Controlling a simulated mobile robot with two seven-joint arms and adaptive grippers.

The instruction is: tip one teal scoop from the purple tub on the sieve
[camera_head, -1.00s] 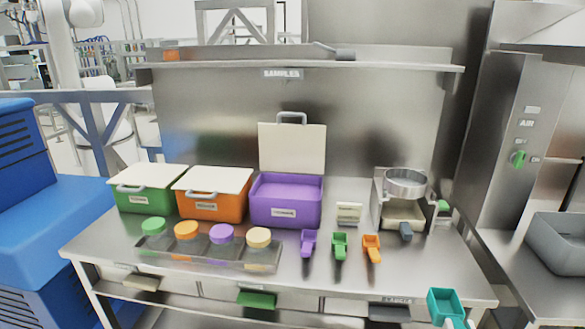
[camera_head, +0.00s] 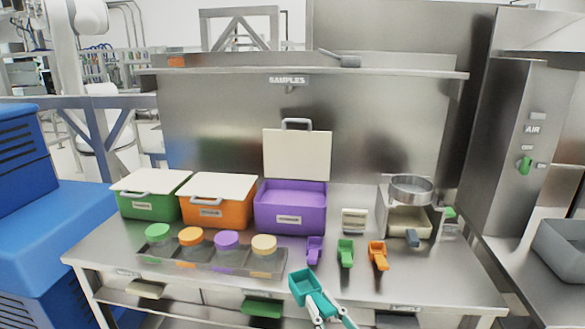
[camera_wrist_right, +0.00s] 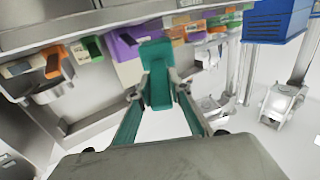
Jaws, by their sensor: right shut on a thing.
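The purple tub (camera_head: 290,207) stands at the back of the bench with its white lid (camera_head: 297,155) raised open. The round metal sieve (camera_head: 411,189) sits on a stand at the back right, above a pale tray. My right gripper (camera_head: 328,310) is shut on the teal scoop (camera_head: 305,287) and holds it above the front edge of the bench. The right wrist view shows the teal scoop (camera_wrist_right: 157,75) between the two fingers. I cannot tell whether the scoop holds anything. My left gripper is not in view.
Purple (camera_head: 314,250), green (camera_head: 345,253) and orange (camera_head: 378,255) scoops lie on the bench in front of the tub and sieve. A tray of lidded jars (camera_head: 210,262) is at the front left. Closed green (camera_head: 150,195) and orange (camera_head: 216,210) tubs stand left of the purple one.

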